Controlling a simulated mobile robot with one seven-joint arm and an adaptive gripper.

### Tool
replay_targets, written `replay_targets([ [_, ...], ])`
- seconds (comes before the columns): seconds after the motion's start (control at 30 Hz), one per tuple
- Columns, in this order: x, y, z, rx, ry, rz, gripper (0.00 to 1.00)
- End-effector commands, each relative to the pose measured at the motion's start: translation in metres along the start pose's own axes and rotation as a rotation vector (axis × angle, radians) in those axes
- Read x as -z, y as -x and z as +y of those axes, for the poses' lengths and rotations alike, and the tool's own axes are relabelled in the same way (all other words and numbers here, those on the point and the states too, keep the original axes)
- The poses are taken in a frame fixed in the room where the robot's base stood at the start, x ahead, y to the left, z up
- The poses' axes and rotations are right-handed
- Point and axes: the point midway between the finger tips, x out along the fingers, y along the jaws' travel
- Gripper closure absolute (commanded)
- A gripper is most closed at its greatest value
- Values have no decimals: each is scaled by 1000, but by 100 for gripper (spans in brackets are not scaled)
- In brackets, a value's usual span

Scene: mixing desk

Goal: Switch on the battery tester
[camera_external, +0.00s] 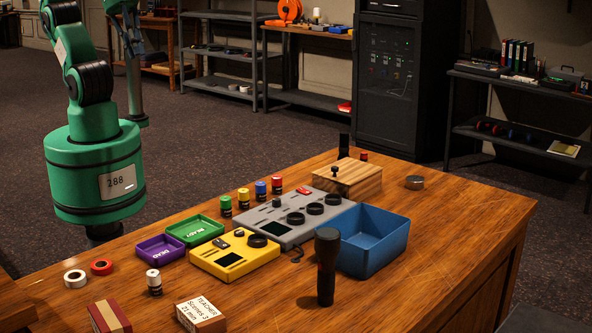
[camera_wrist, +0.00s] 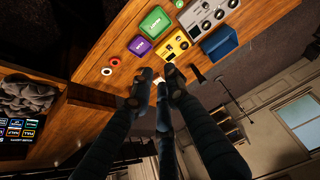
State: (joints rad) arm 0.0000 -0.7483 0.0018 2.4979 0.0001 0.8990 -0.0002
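A yellow device (camera_external: 230,262) with a dark screen, a black knob and a small switch lies on the wooden desk; it also shows in the wrist view (camera_wrist: 172,46). Behind it is a larger grey device (camera_external: 283,238) with several black knobs and a screen, also in the wrist view (camera_wrist: 205,12). No readable label shows which one is the battery tester, and both screens look dark. My gripper (camera_wrist: 159,76) shows as dark jointed fingers in the wrist view, apart from both devices. I see nothing held; how far it is open is unclear. The external view does not show it clearly.
A green tray (camera_external: 195,222), a purple tray (camera_external: 160,262) and a blue bin (camera_external: 374,263) flank the devices. A black flashlight (camera_external: 327,268) stands upright in front. Tape rolls (camera_external: 76,278) and a box (camera_external: 200,313) lie at front left.

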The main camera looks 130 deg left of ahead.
Motion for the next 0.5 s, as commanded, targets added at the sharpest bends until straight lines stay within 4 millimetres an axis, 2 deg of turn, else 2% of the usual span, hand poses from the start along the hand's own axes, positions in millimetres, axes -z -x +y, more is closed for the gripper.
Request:
replay_targets([
  [0.23, 15, -9, 0, 0, 0, -15, 100],
  [0.5, 56, -39, 2, -1, 1, -49, 100],
])
